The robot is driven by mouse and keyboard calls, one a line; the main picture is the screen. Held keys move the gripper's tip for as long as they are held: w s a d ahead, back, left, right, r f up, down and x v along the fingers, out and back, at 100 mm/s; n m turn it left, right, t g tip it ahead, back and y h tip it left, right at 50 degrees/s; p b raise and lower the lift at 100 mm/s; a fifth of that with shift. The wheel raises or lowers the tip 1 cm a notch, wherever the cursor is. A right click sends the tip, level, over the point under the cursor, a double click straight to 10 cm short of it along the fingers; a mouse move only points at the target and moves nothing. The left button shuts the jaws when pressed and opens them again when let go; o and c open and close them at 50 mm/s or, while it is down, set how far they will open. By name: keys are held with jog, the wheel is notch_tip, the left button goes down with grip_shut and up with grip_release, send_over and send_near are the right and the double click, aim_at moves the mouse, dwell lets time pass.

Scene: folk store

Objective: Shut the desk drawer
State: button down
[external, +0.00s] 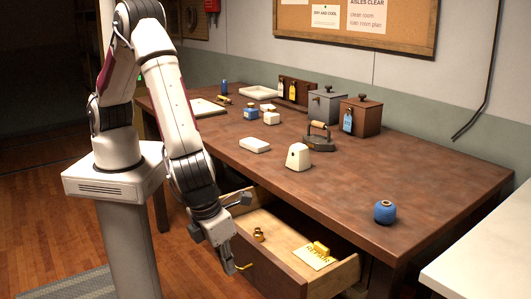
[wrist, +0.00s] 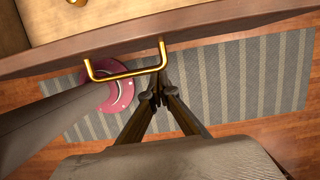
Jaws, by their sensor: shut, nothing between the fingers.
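The desk drawer (external: 280,277) is pulled out from the front of the brown desk. It has pale wooden insides and holds a small brass item (external: 259,234) and a yellow item on a card marked "REPAIR" (external: 314,256). The drawer's brass handle (wrist: 126,72) shows in the wrist view, on the drawer's front edge (wrist: 200,28). My gripper (wrist: 156,97) is shut and empty, its fingertips close to the right end of the handle; I cannot tell whether they touch it. In the external view my gripper (external: 232,268) is in front of the drawer front.
The desk top (external: 350,190) bears a blue spool (external: 385,211), a white block (external: 298,157), an iron (external: 319,137) and boxes (external: 361,116). A pale counter (external: 480,255) stands at the right. A striped mat (wrist: 240,80) lies on the floor below.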

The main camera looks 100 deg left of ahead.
jog(key=w+a, duration=1.4)
jog(key=shift+a+r, duration=0.1)
jog(key=shift+s+d, duration=0.25)
jog(key=shift+d, duration=0.2)
jog(key=s+d, duration=0.2)
jog(key=shift+s+d, duration=0.35)
jog(key=v, duration=0.9)
jog(key=shift+s+n, duration=0.1)
jog(key=shift+n, duration=0.2)
